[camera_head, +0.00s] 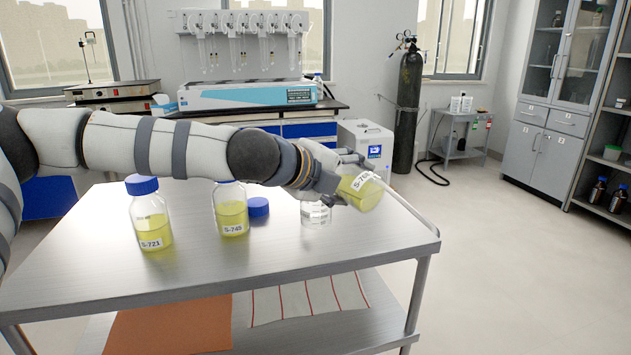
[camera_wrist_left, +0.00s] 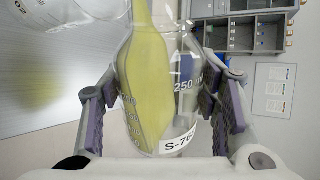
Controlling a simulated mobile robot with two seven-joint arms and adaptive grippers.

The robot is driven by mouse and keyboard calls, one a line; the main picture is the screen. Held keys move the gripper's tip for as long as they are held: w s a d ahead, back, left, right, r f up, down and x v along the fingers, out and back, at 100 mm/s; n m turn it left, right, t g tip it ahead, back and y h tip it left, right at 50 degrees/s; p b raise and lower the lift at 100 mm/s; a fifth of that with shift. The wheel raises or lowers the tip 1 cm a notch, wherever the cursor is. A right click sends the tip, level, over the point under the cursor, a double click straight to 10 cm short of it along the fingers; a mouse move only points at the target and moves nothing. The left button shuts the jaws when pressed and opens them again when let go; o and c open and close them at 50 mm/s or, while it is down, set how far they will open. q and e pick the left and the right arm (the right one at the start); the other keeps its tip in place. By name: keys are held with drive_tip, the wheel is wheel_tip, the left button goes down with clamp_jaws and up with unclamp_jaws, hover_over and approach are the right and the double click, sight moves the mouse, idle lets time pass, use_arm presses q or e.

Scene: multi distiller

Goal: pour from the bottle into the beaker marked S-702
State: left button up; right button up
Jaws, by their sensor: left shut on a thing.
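My left gripper (camera_head: 345,177) is shut on a clear glass bottle (camera_head: 362,190) of yellow-green liquid. The bottle is strongly tilted, and its label begins "S-76". In the left wrist view the bottle (camera_wrist_left: 150,85) sits between both finger pads of the left gripper (camera_wrist_left: 165,100), its liquid running up into the neck. A clear glass beaker (camera_head: 316,213) stands on the metal table below the gripper, partly hidden; its label is not readable. A clear glass vessel (camera_wrist_left: 65,12) also shows at the wrist view's top left, near the bottle's neck. I cannot see a stream of liquid.
A blue-capped bottle S-721 (camera_head: 150,220) and an uncapped-looking bottle S-745 (camera_head: 232,212), its top hidden by my arm, stand on the table (camera_head: 215,275). A loose blue cap (camera_head: 258,207) lies beside S-745. The table's front is clear.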

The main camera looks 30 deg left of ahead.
use_arm(q)
drive_tip(key=shift+a+r+n+h+p, duration=0.1)
drive_tip(key=shift+r+n+h+p, duration=0.35)
drive_tip(key=shift+r+p, duration=0.25)
use_arm(e)
drive_tip(key=shift+w+r, duration=0.75)
drive_tip(key=shift+r, duration=0.05)
idle(0.3)
use_arm(q)
drive_tip(key=shift+w+a+f+n+h, duration=0.1)
drive_tip(key=shift+a+f+n+h, duration=0.1)
drive_tip(key=shift+n+h, duration=0.35)
use_arm(e)
drive_tip(key=shift+w+r+t, duration=0.4)
idle(1.8)
use_arm(q)
drive_tip(key=shift+r+p, duration=0.2)
drive_tip(key=shift+p, duration=0.15)
use_arm(e)
drive_tip(key=shift+w+r, duration=0.1)
use_arm(q)
drive_tip(key=shift+f, duration=0.15)
drive_tip(key=shift+g, duration=0.3)
use_arm(e)
drive_tip(key=shift+w+r, duration=0.2)
